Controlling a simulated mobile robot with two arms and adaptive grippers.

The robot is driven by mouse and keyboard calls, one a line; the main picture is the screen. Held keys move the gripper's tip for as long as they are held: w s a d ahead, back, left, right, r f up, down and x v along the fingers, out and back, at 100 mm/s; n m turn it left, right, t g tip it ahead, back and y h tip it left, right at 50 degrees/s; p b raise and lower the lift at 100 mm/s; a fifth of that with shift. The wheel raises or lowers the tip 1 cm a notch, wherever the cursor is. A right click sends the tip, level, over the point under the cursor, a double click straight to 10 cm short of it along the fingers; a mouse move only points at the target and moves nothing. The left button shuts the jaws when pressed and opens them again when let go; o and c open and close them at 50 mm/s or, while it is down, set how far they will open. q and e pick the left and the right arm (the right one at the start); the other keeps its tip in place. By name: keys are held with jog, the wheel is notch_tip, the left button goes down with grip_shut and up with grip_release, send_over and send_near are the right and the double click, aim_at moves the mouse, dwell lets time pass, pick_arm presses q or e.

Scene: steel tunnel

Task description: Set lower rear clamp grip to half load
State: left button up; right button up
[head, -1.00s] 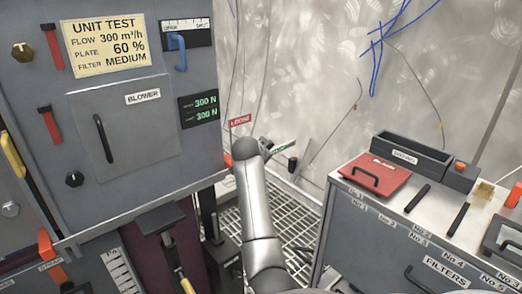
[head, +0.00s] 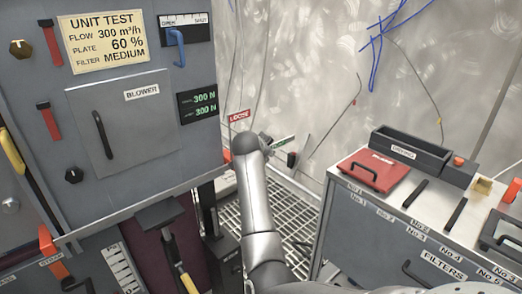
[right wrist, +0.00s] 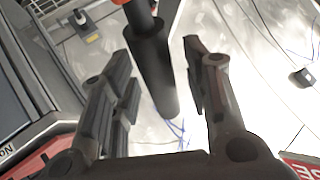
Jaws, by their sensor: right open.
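In the head view my right gripper (head: 266,141) is mostly hidden behind my grey arm, at the rear right edge of the test unit. A bit of orange (head: 227,156) shows beside it. The left gripper is out of view.
The unit's display (head: 198,107) shows 300 N on both lines. A filter cabinet (head: 395,225) with a red case (head: 374,172) and a black tray (head: 410,150) stands at the right. Grated floor (head: 300,215) lies between cabinet and unit.

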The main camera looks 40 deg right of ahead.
jog(key=v, duration=1.2)
jog(key=shift+f, duration=0.1)
